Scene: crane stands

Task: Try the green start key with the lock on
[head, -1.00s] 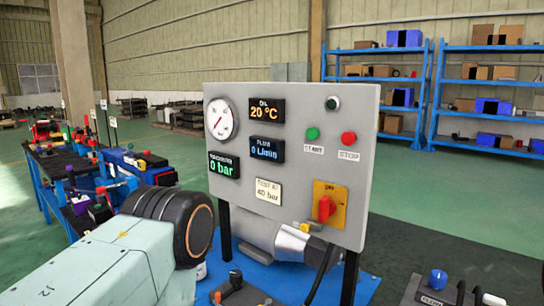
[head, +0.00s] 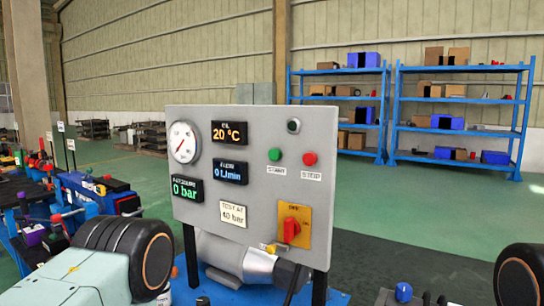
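The grey control panel (head: 250,122) stands on two black legs in the middle of the head view. The green start key (head: 274,155) is on its right half, left of the red stop key (head: 310,159). Below them is a yellow plate (head: 306,218) with a red rotary switch (head: 291,229); a small yellow piece (head: 271,249) shows at the plate's lower left edge, and I cannot tell its kind. The dark round lamp (head: 293,126) above the keys looks unlit. Neither gripper is in view; only parts of my arms show.
A grey cylindrical motor or pump (head: 235,255) sits on a blue base behind the panel. A blue knob (head: 403,292) is at the lower right. A bench with parts (head: 95,190) stands at left. Blue shelves (head: 455,110) stand far back. Green floor right of the panel is open.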

